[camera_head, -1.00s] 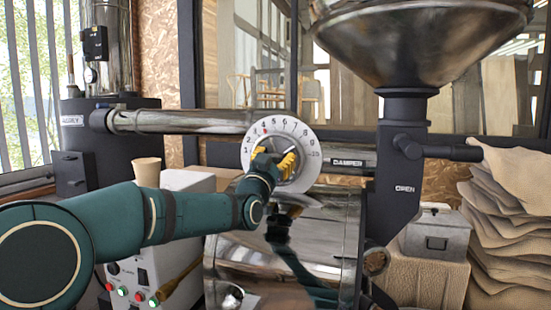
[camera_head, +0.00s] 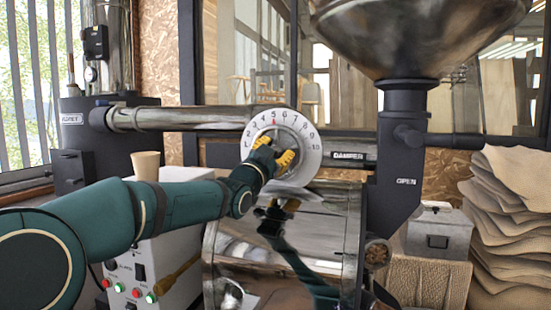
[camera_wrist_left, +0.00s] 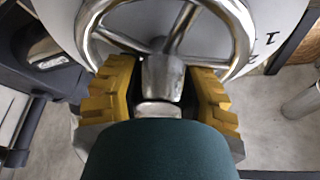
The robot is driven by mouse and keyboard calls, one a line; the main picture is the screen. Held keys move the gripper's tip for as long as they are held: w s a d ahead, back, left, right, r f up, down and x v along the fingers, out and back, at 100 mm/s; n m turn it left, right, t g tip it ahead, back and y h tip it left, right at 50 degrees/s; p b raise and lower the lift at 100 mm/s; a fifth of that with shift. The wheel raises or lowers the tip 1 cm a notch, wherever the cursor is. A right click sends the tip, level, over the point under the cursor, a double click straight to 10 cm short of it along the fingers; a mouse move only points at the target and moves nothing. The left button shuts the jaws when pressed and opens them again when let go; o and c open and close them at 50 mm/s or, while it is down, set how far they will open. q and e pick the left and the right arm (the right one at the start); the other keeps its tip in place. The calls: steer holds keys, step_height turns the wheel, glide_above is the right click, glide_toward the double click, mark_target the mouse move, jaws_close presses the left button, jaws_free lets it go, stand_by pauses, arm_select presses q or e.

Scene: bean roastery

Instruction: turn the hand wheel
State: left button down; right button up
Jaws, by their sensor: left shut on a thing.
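The hand wheel is a shiny metal ring with spokes, seen close in the left wrist view (camera_wrist_left: 182,24). In the head view it is mostly hidden behind my left gripper (camera_head: 273,151). A white round dial (camera_head: 309,166) with numbers up to 10 surrounds it, and a red mark (camera_head: 274,121) shows near the 5. The exact contact is partly hidden by the gripper itself. My right gripper is in neither view.
A horizontal metal pipe (camera_head: 180,118) runs left of the dial. A large metal hopper (camera_head: 420,35) stands above right on a dark body. A white control box (camera_head: 180,255) with a beige cup (camera_head: 146,165) sits below left. Sacks (camera_head: 510,230) are stacked at right.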

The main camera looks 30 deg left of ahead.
arm_select(q)
steer(key=shift+r+m+g+h, duration=0.15)
steer(key=shift+m+h, duration=0.25)
steer(key=shift+m, duration=0.65)
steer(key=shift+m+g+h, duration=0.25)
steer(key=shift+m+h, duration=0.15)
steer(key=shift+m, duration=0.65)
steer(key=c, duration=0.7)
jaws_free()
steer(key=shift+c, duration=0.2)
steer(key=shift+w, duration=0.1)
steer(key=v, duration=1.2)
